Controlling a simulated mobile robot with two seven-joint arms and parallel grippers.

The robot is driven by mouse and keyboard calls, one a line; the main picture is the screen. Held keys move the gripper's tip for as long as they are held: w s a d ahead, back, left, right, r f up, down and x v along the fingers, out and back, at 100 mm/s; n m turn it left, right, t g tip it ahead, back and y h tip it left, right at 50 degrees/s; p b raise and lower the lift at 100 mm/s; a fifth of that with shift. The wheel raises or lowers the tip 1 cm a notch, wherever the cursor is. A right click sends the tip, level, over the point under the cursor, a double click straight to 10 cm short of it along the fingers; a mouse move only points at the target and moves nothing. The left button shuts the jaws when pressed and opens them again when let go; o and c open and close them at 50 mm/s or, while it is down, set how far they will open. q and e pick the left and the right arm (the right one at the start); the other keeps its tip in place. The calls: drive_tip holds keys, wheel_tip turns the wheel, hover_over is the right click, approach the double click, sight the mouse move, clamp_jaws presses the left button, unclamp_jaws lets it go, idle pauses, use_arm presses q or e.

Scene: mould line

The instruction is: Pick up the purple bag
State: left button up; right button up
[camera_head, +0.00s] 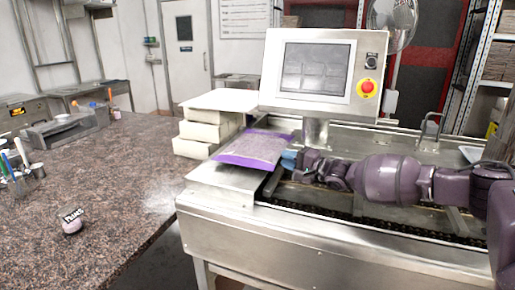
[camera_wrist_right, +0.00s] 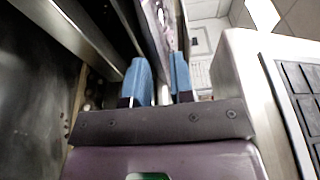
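The purple bag (camera_head: 254,148), with a pale speckled middle and purple ends, lies nearly flat on the metal ledge at the left end of the conveyor machine. Its right edge sticks out past the ledge. My right gripper (camera_head: 288,160) reaches in from the right along the machine, its blue fingers at that right edge. In the right wrist view the blue fingers (camera_wrist_right: 162,82) stand close together, with the bag (camera_wrist_right: 160,25) edge-on between them, filling the narrow gap. My right gripper looks shut on it. My left gripper is not in view.
A screen panel with a red button (camera_head: 367,87) stands right behind the bag. Pale stacked blocks (camera_head: 207,130) are behind it to the left.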

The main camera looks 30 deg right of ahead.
drive_tip(key=shift+x, duration=1.15)
clamp_jaws()
